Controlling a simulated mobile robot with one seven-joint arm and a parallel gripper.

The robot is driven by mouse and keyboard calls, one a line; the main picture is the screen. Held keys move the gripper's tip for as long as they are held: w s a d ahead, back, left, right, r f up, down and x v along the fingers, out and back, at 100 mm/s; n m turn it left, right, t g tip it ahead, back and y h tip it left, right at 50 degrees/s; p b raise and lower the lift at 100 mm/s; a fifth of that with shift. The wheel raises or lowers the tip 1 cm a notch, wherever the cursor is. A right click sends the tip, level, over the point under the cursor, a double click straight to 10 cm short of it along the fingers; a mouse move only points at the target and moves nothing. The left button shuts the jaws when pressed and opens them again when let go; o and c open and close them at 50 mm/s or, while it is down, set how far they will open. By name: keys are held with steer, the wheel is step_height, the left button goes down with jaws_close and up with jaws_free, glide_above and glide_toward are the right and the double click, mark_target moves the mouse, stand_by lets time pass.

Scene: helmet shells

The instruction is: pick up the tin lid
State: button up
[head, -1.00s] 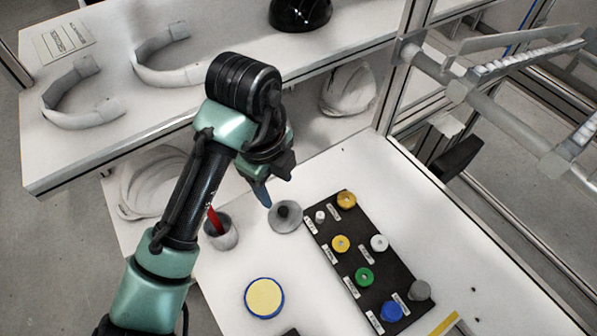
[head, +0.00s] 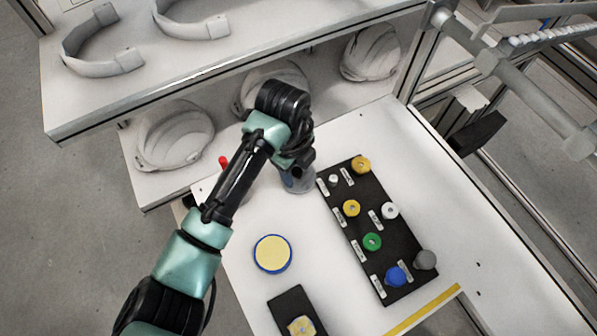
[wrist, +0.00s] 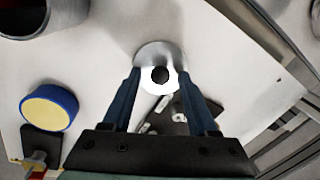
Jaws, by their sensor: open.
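The tin lid (wrist: 147,55) is a round, shiny grey disc with a dark knob at its centre, lying on the white table. In the head view the lid (head: 300,184) is partly hidden by my gripper (head: 292,176). In the wrist view my gripper (wrist: 166,82) is open, its two blue fingers apart. The lid shows between and beyond the fingertips, with the knob roughly midway between them. Nothing is held. I cannot tell whether the fingers touch the lid.
A black board (head: 372,270) with coloured knobs and labels lies to the right. A yellow-topped blue round tin (head: 272,254) sits nearer. A grey cup (wrist: 40,18) stands left of the lid. White helmet shells (head: 174,136) rest on the shelf behind.

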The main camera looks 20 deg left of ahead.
steer(key=shift+f, duration=0.3)
jaws_close()
steer(key=shift+r, duration=0.1)
